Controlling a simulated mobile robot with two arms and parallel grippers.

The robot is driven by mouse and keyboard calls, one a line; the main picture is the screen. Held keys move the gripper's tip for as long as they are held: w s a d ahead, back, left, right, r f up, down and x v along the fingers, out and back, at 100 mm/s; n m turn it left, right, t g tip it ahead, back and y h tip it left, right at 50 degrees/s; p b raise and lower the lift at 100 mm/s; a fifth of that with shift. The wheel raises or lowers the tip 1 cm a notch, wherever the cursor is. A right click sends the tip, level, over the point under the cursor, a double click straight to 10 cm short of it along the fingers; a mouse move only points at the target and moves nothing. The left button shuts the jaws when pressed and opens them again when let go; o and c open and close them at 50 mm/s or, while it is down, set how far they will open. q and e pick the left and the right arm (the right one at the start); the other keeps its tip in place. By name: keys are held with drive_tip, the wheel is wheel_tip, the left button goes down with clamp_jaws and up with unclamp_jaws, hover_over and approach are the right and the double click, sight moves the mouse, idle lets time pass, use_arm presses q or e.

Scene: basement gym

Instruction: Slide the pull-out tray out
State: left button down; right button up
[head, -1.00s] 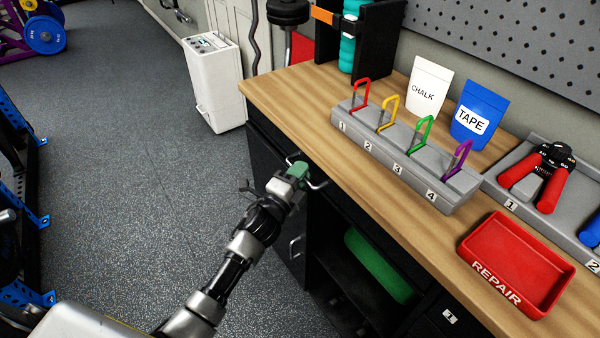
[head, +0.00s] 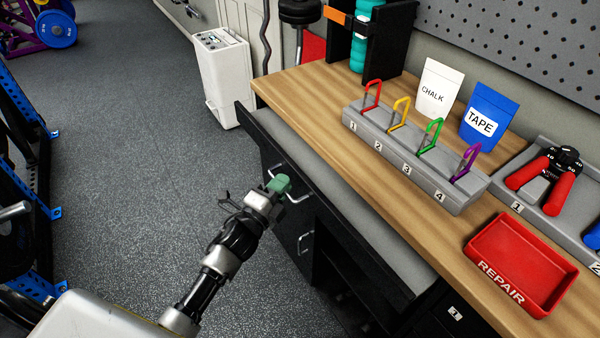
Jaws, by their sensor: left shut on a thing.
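The pull-out tray (head: 345,208) is a grey flat surface with a black front, under the wooden bench top. It sticks out from below the bench edge toward the left. A metal bar handle (head: 299,198) is on its front. My left gripper (head: 279,184), with greenish fingertips, is shut on this handle near its left end. The fingers hide part of the handle. My right gripper is not in view.
The wooden bench top (head: 310,98) holds a numbered grey rack (head: 415,165) with coloured clips, a chalk pouch (head: 438,88), a tape pouch (head: 487,112) and a red repair bin (head: 520,265).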

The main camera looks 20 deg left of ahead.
use_arm(q)
drive_tip(key=s+a+p, duration=0.1)
drive_tip(key=s+a, duration=1)
drive_tip(key=s, duration=0.3)
drive_tip(key=c, duration=1.5)
unclamp_jaws()
drive_tip(key=shift+o, duration=0.2)
drive_tip(key=b+v, duration=0.1)
drive_tip(key=v, duration=0.9)
drive_tip(key=shift+s, duration=0.4)
drive_tip(key=shift+f, duration=0.1)
